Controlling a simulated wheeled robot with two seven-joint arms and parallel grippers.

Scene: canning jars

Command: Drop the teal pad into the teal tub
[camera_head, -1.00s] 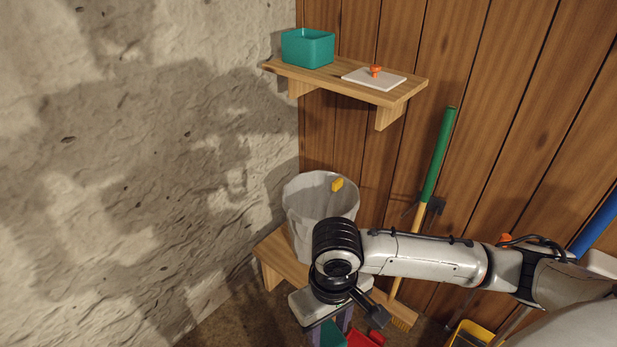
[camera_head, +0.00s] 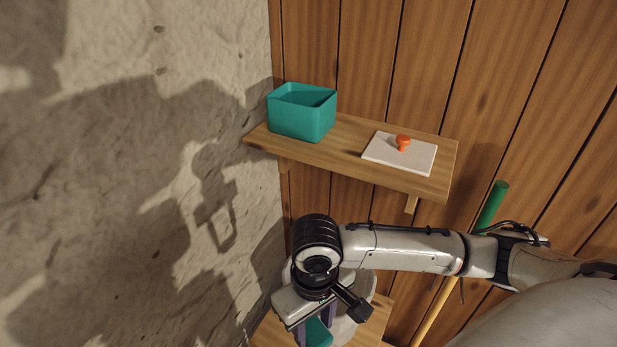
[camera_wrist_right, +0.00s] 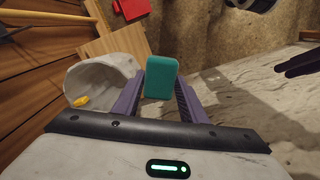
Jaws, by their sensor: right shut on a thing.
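The teal tub (camera_head: 302,119) stands open-topped on the left part of the wooden wall shelf in the head view. My right gripper (camera_head: 315,331) is below the shelf, lower and nearer than the tub. It is shut on the teal pad (camera_head: 319,334), which shows partly between the fingers. In the right wrist view the pad (camera_wrist_right: 161,79) sits between the two purple fingers (camera_wrist_right: 164,95), clear of the surfaces below. My left gripper is not in view.
The wooden shelf (camera_head: 345,160) also carries a white lid (camera_head: 381,151) with an orange knob. A grey bin (camera_wrist_right: 95,75) with a yellow thing in it stands on a lower wooden board, mostly behind my right arm in the head view. A green-handled tool (camera_head: 491,207) leans at right. A rough stone wall is at left.

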